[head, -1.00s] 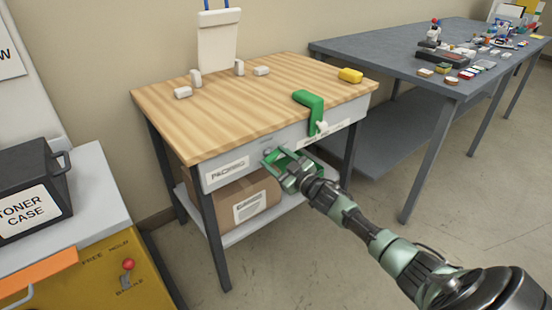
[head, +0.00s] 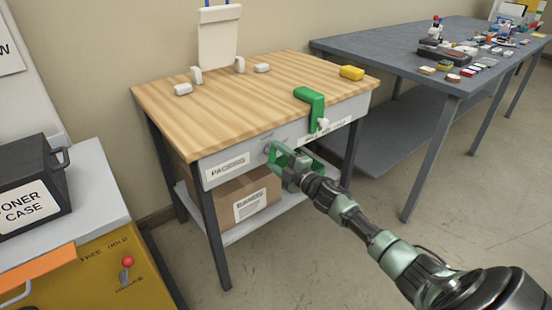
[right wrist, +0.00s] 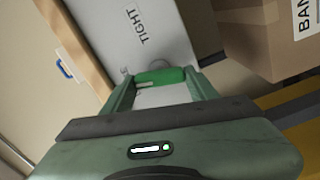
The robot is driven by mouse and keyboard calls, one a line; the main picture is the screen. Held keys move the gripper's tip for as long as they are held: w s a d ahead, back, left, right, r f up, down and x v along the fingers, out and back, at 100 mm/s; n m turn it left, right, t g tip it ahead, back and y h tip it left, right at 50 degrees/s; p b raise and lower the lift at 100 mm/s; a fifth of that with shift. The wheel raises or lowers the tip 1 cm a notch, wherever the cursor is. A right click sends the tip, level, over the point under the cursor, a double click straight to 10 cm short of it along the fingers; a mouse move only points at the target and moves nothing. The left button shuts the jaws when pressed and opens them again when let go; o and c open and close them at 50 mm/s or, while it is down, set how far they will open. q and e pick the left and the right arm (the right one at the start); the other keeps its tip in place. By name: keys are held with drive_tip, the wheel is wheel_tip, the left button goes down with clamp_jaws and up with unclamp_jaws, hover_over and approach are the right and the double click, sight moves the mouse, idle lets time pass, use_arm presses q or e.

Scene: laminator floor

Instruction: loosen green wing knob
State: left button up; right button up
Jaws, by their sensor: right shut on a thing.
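The green wing knob (right wrist: 160,76) is on the front apron of the wood-topped packing bench, beside lettering that reads TIGHT in the right wrist view. My right gripper (right wrist: 158,88) is shut on it, one finger at each end of the green bar. In the head view my right gripper (head: 283,156) reaches the bench front from the lower right and mostly hides the knob. My left gripper is not in view.
A green clamp-like bracket (head: 312,108) hooks over the bench edge just right of my gripper. A cardboard box (head: 238,198) sits on the shelf below. A toner case (head: 35,188) stands at the left. Open floor lies in front of the bench.

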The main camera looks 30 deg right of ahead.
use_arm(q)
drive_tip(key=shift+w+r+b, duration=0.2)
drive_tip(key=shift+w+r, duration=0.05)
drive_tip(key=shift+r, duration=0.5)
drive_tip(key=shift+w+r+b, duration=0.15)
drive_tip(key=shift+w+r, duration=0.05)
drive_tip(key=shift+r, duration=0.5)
use_arm(e)
drive_tip(key=shift+f+n, duration=0.1)
drive_tip(key=shift+n, duration=1.4)
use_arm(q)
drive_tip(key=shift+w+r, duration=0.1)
use_arm(e)
drive_tip(key=o, duration=1.4)
drive_tip(key=shift+c, duration=0.2)
drive_tip(key=shift+s, duration=0.5)
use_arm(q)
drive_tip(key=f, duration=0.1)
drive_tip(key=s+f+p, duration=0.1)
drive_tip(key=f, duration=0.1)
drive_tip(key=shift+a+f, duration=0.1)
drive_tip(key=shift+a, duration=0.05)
use_arm(e)
drive_tip(key=s, duration=0.6)
drive_tip(key=shift+s+d, duration=0.25)
drive_tip(key=shift+s, duration=0.15)
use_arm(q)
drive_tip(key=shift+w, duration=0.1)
